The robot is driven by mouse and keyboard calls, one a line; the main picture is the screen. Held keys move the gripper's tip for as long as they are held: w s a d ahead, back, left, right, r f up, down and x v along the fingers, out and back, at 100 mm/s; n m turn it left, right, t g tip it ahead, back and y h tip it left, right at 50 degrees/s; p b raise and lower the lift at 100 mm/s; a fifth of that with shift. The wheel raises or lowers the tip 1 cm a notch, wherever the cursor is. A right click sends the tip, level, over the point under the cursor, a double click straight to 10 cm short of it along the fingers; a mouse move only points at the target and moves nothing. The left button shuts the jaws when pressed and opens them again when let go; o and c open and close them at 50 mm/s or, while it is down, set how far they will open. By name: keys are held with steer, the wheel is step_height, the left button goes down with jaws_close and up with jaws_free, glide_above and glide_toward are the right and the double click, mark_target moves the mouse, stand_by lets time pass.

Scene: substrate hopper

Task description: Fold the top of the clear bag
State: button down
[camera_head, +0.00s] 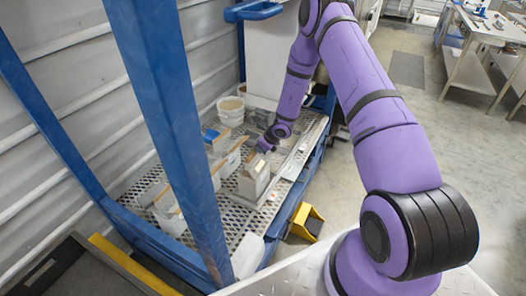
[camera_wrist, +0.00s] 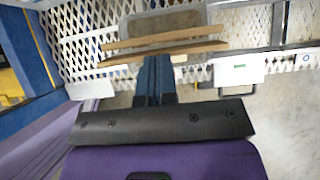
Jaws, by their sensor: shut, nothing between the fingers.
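In the head view, an upright pale box-like pack with a grey top (camera_head: 254,176) stands on the perforated deck, just nearer than my gripper (camera_head: 266,145). In the wrist view, my gripper (camera_wrist: 158,62) is shut and empty, its dark fingers side by side. The fingertips overlap thin tan strips (camera_wrist: 150,40) in the picture; whether they touch is unclear. Behind the strips lies a grey-brown, grainy-looking mass (camera_wrist: 165,22), perhaps the filled clear bag. I cannot tell the clear film or whether its top is folded.
A white bucket (camera_head: 231,112), an open carton with a blue item (camera_head: 212,135) and other packs (camera_head: 160,200) stand on the deck (camera_head: 128,188). A blue post (camera_head: 165,100) rises in front. A yellow step (camera_head: 307,221) stands on the floor at right.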

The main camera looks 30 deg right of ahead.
steer(key=shift+w+a+f, duration=0.15)
steer(key=shift+w+a, duration=0.2)
steer(key=shift+w, duration=0.1)
steer(key=shift+w, duration=0.1)
stand_by(0.5)
steer(key=shift+r, duration=0.8)
